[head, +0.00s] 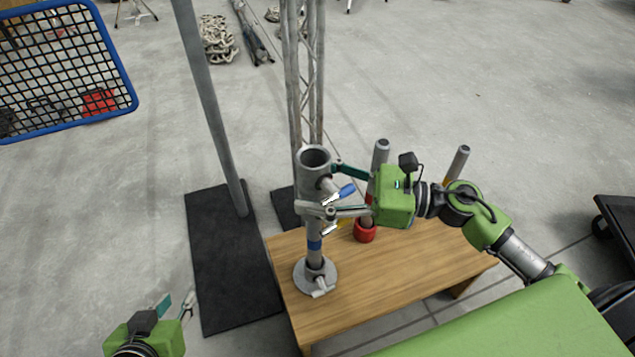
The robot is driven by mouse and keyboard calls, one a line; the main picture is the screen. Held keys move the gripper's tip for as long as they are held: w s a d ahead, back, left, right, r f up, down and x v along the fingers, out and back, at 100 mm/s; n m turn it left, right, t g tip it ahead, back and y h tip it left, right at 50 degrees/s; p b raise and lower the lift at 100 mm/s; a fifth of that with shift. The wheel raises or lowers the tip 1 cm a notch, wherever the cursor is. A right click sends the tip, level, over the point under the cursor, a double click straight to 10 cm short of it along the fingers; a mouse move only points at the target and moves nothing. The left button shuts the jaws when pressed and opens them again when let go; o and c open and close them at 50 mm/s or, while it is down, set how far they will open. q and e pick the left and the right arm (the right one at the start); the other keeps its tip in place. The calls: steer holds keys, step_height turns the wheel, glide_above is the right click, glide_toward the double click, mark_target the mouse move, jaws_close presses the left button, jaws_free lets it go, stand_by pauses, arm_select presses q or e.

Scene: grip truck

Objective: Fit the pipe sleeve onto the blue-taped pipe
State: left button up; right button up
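The grey pipe sleeve (311,178) is a hollow upright tube with a short side branch and blue-handled clamps. It stands in line above the blue-taped pipe (314,257), whose blue band shows just below it. The sleeve's top opening looks empty; I cannot tell how much pipe is inside it. My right gripper (328,188) comes from the right with one finger behind the sleeve and one in front, and appears shut on it. My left gripper (176,301) is at the bottom left, empty, with its fingers apart.
The pipe's round foot (301,284) stands on a wooden table (400,275). A red-marked pipe (381,153) with a red collar (365,233) and another pipe (460,160) stand to the right. A tall grey pole (212,105) rises from a black mat (235,270) at left.

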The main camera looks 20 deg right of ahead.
steer(key=v, duration=1.2)
stand_by(0.3)
